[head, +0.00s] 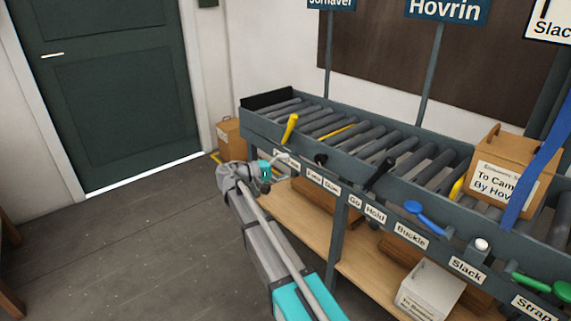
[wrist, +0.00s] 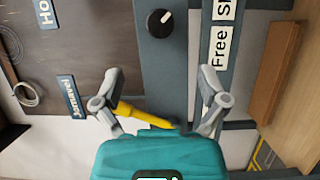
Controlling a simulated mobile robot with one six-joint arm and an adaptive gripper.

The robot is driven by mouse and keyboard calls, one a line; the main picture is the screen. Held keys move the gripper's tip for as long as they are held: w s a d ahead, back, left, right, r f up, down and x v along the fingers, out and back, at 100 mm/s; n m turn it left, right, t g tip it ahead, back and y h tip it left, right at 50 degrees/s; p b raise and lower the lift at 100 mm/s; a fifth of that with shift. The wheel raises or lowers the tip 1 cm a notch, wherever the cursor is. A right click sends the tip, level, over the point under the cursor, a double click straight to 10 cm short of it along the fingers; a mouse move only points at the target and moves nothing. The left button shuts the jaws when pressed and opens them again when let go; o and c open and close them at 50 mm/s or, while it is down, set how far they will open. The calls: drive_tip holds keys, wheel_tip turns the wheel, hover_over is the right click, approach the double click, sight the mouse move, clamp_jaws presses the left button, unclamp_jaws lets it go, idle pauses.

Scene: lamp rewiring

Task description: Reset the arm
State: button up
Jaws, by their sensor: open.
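My arm (head: 262,230) reaches up from the bottom of the head view to the left end of the roller conveyor. My gripper (head: 287,160) is there, just below a yellow lever (head: 290,127). In the wrist view my gripper (wrist: 162,85) has its two fingers spread wide apart. The yellow lever (wrist: 145,115) shows between them, near the left finger, and its lower end is hidden behind the teal gripper body. Nothing is held between the fingertips. I cannot tell whether the lever touches a finger.
The conveyor's front rail carries a black knob (wrist: 160,23), a blue lever (head: 428,217), a green lever (head: 545,283) and several labels. A cardboard box (head: 502,178) stands on the rollers. A white box (head: 431,288) sits on the shelf below. The floor (head: 130,250) at left is clear.

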drive_tip(key=s+d+f+m+g+y, duration=0.1)
drive_tip(key=s+d+f+g+y, duration=0.1)
drive_tip(key=s+d+f+y, duration=0.55)
drive_tip(key=s+d+f+g+y, duration=0.2)
drive_tip(key=s+d+f+y, duration=0.25)
drive_tip(key=s+f, duration=0.45)
drive_tip(key=s+a+f+m+y, duration=0.2)
drive_tip(key=s+y, duration=0.3)
drive_tip(key=s, duration=0.5)
wheel_tip(320, 180, up, 30)
drive_tip(key=p, duration=3)
drive_tip(key=shift+y, duration=0.3)
